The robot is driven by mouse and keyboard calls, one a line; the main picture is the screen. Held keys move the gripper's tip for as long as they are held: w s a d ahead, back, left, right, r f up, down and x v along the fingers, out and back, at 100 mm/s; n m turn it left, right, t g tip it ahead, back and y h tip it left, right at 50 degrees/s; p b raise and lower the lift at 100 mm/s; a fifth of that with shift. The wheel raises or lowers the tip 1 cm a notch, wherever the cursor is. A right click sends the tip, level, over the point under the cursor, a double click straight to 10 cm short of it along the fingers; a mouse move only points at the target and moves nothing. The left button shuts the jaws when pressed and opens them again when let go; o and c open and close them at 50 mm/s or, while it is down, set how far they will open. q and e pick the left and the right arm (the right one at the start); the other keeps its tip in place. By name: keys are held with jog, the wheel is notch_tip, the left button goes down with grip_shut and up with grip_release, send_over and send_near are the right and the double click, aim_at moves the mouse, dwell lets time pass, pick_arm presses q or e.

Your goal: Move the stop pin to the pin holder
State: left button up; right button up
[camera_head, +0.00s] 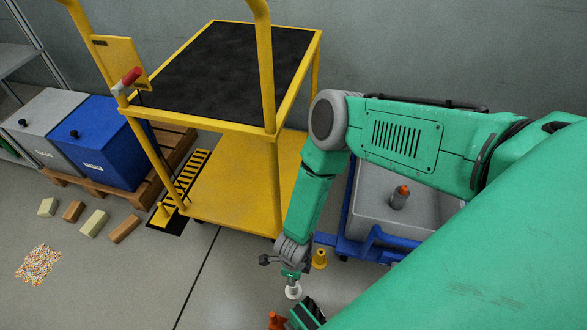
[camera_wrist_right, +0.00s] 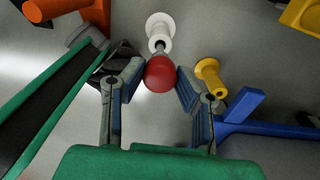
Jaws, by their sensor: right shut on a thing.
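The stop pin appears as a red ball knob (camera_wrist_right: 160,74) between the fingertips of my right gripper (camera_wrist_right: 161,78). The fingers are shut on the knob from both sides. Beyond the knob stands a white flanged cylinder (camera_wrist_right: 159,34), perhaps the pin holder. It also shows just below the gripper in the head view (camera_head: 293,290). A yellow flanged cylinder (camera_wrist_right: 209,71) with a dark opening stands to its right. The pin's shaft is mostly hidden behind the knob, so I cannot tell whether it sits inside the white cylinder. My right gripper (camera_head: 292,275) is low, near the floor. My left gripper is not in view.
A yellow trolley (camera_head: 235,180) with a black top stands left of my right arm. A blue frame (camera_head: 375,240) with a grey bin is on the right. An orange object (camera_head: 276,320) lies near the gripper. Blocks (camera_head: 95,222) and pellets (camera_head: 38,263) lie on the left floor.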

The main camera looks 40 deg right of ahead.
jog(key=shift+f+b, duration=0.7)
jog(key=shift+f, duration=0.2)
jog(key=shift+f, duration=1.2)
jog(key=o, duration=1.2)
jog(key=shift+c, duration=0.2)
notch_tip(320, 180, up, 12)
jog(key=shift+f, duration=0.1)
